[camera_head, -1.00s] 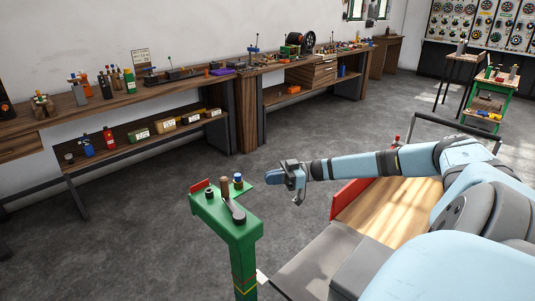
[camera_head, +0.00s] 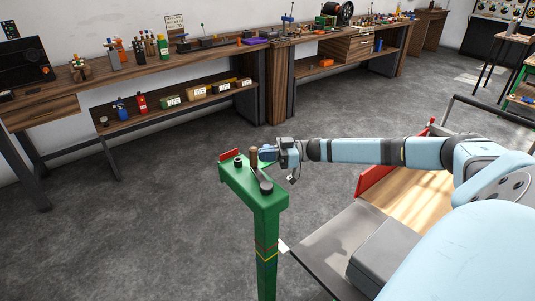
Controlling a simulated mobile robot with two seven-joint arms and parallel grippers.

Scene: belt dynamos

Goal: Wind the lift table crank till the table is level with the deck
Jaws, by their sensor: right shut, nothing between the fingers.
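A green post (camera_head: 266,225) stands in front of me with red and yellow bands. On its top a grey crank arm runs from a round hub (camera_head: 266,187) to an upright brown knob (camera_head: 254,157). My right gripper (camera_head: 267,154) is shut and empty, its tips close beside the knob's right side; I cannot tell whether they touch. A grey plate (camera_head: 322,238) lies right of the post, with a white pointer (camera_head: 283,246) at its edge by the bands. A wooden surface (camera_head: 412,203) with a red side board lies behind it. Which is table or deck is unclear. My left gripper is out of view.
A small red plate (camera_head: 229,155) and a dark knob (camera_head: 238,162) are on the post's top, left of the crank. A long workbench (camera_head: 130,78) with tools runs along the wall. A dark rail (camera_head: 490,110) stands behind the wooden surface. The floor left of the post is clear.

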